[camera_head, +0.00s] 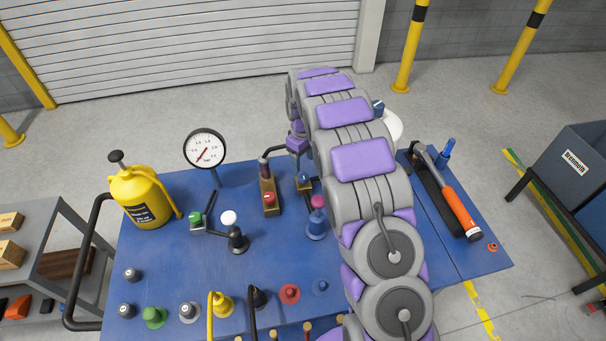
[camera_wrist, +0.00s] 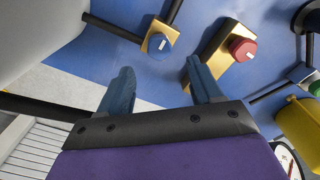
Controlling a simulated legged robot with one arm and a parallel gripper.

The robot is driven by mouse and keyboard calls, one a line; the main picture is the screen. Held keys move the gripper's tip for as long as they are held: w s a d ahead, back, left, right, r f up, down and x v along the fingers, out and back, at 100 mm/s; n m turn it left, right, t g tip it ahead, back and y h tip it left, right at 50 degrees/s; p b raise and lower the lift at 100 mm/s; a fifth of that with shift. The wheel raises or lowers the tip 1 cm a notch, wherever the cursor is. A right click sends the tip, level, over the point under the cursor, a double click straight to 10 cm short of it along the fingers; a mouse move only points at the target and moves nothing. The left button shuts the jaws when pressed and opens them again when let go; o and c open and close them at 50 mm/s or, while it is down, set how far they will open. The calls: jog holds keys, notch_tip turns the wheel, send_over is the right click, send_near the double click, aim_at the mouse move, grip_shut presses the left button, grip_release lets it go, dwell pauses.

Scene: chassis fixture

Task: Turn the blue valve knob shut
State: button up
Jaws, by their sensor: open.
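The blue valve knob (camera_wrist: 160,44) is a round blue cap with a short white mark, set on a brass-coloured block with dark pipes. In the head view the blue knob (camera_head: 304,178) sits just left of my arm. My gripper (camera_wrist: 158,70) is open and empty in the wrist view, its two blue-grey fingers spread. The knob appears beyond the fingertips, in line with the gap between them, and apart from them. In the head view my arm hides most of the gripper.
A red knob (camera_wrist: 242,48) on a brass block stands beside the blue one. A pressure gauge (camera_head: 205,148), a yellow can (camera_head: 142,196) and levers stand left on the blue table (camera_head: 160,262). A hammer (camera_head: 450,190) lies at right.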

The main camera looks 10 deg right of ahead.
aim_at(304, 176)
notch_tip(304, 176, down, 7)
jog(key=shift+d+b, duration=0.15)
jog(key=shift+b, duration=0.2)
jog(key=shift+c, duration=0.3)
jog(key=c, duration=1)
